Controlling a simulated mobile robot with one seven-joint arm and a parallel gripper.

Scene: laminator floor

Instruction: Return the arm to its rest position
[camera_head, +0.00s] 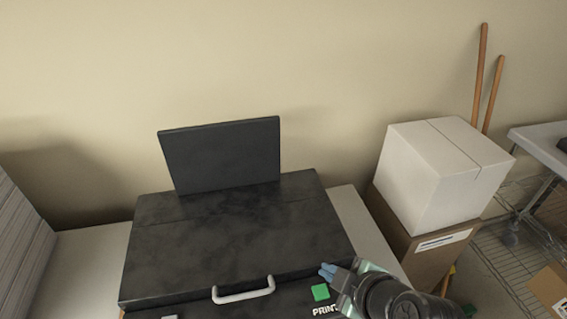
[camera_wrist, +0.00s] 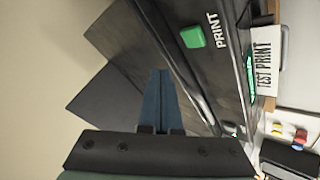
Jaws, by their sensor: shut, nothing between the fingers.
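My gripper (camera_head: 327,271) is at the lower middle right in the head view, close to the green print button (camera_head: 320,292) on the front of the dark laminator (camera_head: 230,232). Its blue fingers are together with nothing between them, and they also show in the wrist view (camera_wrist: 159,98). In the wrist view the green button (camera_wrist: 193,37) with the word PRINT lies beyond the fingertips, apart from them. My arm covers the laminator's front right corner in the head view.
A silver handle (camera_head: 243,291) is on the laminator's front, and a dark panel (camera_head: 222,155) stands at its back. A white box (camera_head: 437,180) sits on a brown carton (camera_head: 425,255) to the right. A TEST PRINT label (camera_wrist: 264,68) shows in the wrist view.

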